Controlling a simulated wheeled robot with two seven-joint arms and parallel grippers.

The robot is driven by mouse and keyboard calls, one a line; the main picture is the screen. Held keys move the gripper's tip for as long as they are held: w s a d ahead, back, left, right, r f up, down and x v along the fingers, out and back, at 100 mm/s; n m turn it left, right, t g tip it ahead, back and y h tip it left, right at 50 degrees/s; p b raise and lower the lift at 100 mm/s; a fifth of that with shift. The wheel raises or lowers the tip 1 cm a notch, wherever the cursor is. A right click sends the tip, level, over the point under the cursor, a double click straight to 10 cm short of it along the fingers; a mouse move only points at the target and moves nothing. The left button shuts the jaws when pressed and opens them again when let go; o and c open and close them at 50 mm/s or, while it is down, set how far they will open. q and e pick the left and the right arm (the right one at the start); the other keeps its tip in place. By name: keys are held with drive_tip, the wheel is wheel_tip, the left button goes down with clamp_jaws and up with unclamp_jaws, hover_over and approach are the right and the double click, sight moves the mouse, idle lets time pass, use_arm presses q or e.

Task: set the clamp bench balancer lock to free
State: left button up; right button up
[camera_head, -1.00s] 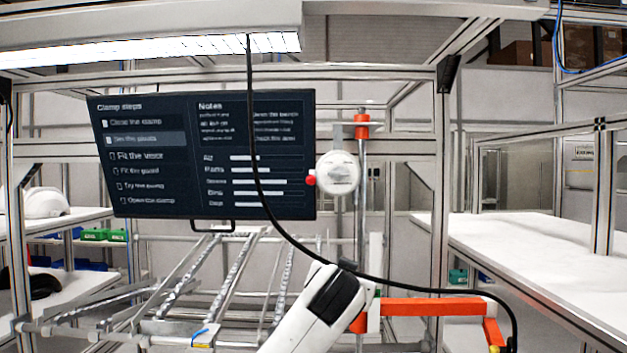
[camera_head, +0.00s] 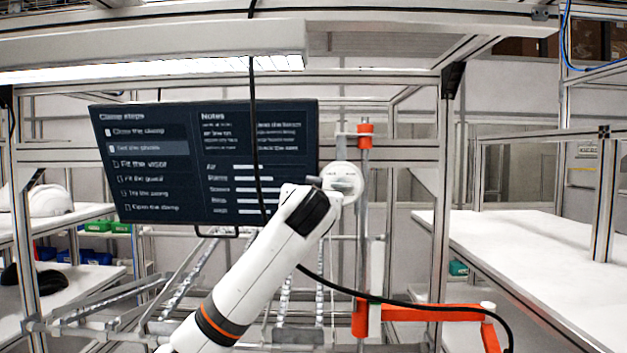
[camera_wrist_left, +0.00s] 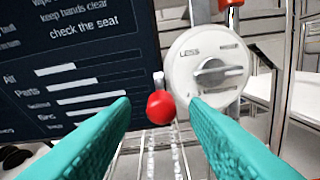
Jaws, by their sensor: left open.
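The balancer is a round white dial unit (camera_head: 346,183) on a vertical pole right of the screen. In the left wrist view, its face (camera_wrist_left: 208,68) shows a grey turn knob (camera_wrist_left: 217,73) and the word LESS. A red ball (camera_wrist_left: 161,106) sits at the lower left of the dial on a short pale lever. My left gripper (camera_head: 317,182) is at the dial's left edge and hides the red ball in the head view. Its teal fingers (camera_wrist_left: 160,103) are open, and the ball appears between their tips. I cannot tell how deep it lies between them. My right gripper is not in view.
A dark screen (camera_head: 165,160) stands behind and left of my arm. A black cable (camera_head: 253,120) hangs in front of it. An orange bracket arm (camera_head: 430,313) extends right from the pole. A bare white bench (camera_head: 520,260) stands at right; a frame upright (camera_head: 440,200) stands between.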

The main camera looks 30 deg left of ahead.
use_arm(q)
drive_tip(key=shift+p+x, duration=0.45)
drive_tip(key=shift+x, duration=0.85)
clamp_jaws()
